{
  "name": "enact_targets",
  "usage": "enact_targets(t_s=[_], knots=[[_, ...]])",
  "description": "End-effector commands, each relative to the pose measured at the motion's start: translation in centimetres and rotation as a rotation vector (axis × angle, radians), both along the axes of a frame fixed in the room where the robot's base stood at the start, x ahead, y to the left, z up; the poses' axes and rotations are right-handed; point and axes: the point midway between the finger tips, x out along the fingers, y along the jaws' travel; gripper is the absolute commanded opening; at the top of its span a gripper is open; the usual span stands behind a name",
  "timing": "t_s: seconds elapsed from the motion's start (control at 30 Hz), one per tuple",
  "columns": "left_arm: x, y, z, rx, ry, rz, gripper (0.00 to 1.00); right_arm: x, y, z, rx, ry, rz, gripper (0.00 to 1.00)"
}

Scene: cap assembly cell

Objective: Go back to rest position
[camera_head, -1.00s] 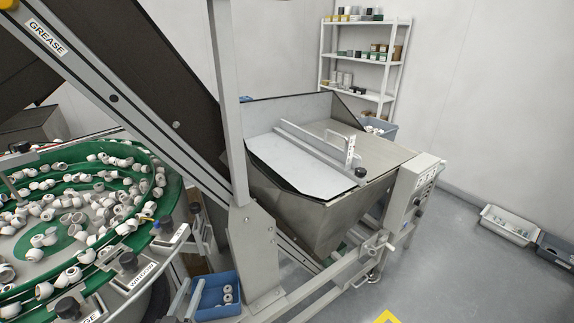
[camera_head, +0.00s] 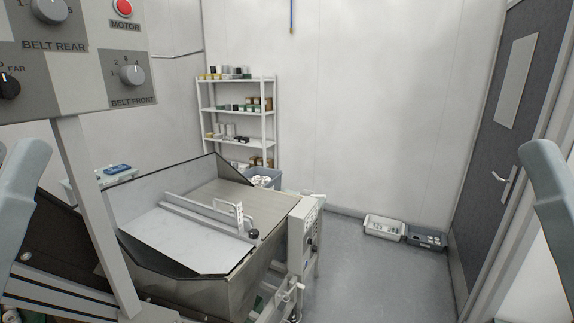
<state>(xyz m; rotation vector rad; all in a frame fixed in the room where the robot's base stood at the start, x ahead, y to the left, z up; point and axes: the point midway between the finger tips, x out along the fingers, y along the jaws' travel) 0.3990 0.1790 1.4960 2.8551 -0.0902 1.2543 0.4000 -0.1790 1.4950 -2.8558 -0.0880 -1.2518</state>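Grey-blue parts of my two arms show at the left and right edges of the head view. Both are cut off by the frame, and neither gripper's fingers can be seen. The metal hopper (camera_head: 190,290) with its lid (camera_head: 235,198) and white handle (camera_head: 240,217) stands at the lower left, apart from both arm parts.
A control panel (camera_head: 80,70) with knobs and a red motor button (camera_head: 122,8) hangs at the upper left. A shelf (camera_head: 237,108) stands behind the hopper. Two bins, one white (camera_head: 384,228) and one dark (camera_head: 428,238), sit by the wall. A grey door (camera_head: 497,130) is at right. The floor (camera_head: 365,280) is clear.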

Motion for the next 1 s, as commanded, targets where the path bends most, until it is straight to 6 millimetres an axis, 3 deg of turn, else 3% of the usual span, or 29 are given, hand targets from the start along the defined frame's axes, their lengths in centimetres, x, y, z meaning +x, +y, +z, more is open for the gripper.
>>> enact_targets(t_s=[0.03, 0.17, 0.5, 0.6, 0.77, 1.0], knots=[[0.1, 0.0, 4.0, 0.0, 0.001, 0.0, 0.35, 0.0, 0.0, 4.1, 0.0, 0.0, 0.0, 0.5], [0.1, 0.0, 9.6, -0.001, 0.002, 0.001, 0.35, 0.1, 0.0, 9.6, 0.0, 0.001, 0.0, 0.5], [0.2, 0.1, 26.4, 0.0, 0.004, 0.001, 0.35, 0.1, 0.0, 26.5, 0.0, 0.002, 0.0, 0.5], [0.2, 0.0, 30.3, 0.0, 0.004, 0.001, 0.35, 0.1, 0.0, 30.4, 0.0, 0.001, 0.0, 0.5], [0.2, 0.0, 33.4, 0.0, 0.004, 0.001, 0.35, 0.1, 0.0, 33.5, 0.0, 0.002, 0.0, 0.5], [0.2, 0.0, 33.2, 0.0, 0.004, 0.001, 0.35, 0.1, 0.0, 33.3, 0.0, 0.003, 0.0, 0.5]])
